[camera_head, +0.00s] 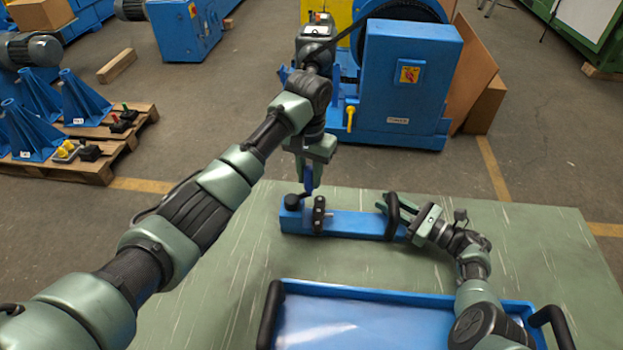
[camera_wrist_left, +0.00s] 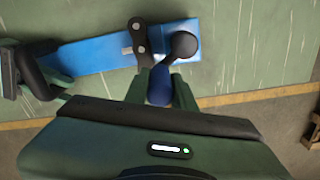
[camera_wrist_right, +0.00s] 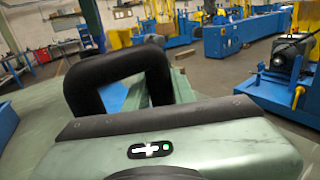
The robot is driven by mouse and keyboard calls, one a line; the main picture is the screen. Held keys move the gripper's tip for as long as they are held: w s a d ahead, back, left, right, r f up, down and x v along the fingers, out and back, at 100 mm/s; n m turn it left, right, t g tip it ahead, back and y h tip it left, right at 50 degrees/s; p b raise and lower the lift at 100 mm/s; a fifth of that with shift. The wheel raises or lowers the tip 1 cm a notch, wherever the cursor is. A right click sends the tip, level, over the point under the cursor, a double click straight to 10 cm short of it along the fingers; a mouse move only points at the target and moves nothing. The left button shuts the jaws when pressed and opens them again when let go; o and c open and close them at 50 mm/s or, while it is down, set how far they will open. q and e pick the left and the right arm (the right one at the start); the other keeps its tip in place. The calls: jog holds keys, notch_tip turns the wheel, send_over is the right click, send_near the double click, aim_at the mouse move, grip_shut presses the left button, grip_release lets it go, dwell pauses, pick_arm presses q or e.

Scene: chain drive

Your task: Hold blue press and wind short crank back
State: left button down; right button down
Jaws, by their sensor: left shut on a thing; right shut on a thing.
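The blue press (camera_head: 345,223) is a long blue bar lying on the green table, with a black loop handle (camera_head: 392,217) at its right end. A short black crank (camera_head: 292,202) with a round hub sits at its left end, and a blue grip (camera_head: 309,178) stands up from the crank. My left gripper (camera_head: 309,170) is shut on the blue grip, seen also in the left wrist view (camera_wrist_left: 159,88). My right gripper (camera_head: 390,208) is shut on the loop handle, which fills much of the right wrist view (camera_wrist_right: 120,62). The fingers partly hide both grips.
A small black chain link piece (camera_head: 319,214) stands on the bar beside the crank. A blue tray (camera_head: 400,293) with black handles lies in front on the table. A blue machine (camera_head: 410,80) stands behind the table. Pallets with blue stands (camera_head: 85,100) are at left.

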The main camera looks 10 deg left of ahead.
pick_arm(q)
jog(key=n, duration=0.1)
jog(key=w+a+n, duration=0.1)
jog(key=shift+r+n, duration=0.1)
jog(key=shift+n, duration=0.3)
jog(key=s+a+n, duration=0.2)
jog(key=a+n, duration=0.6)
jog(key=n, duration=1.3)
jog(key=shift+s, duration=0.15)
jog(key=c, duration=1.2)
grip_release()
jog(key=shift+o, duration=0.2)
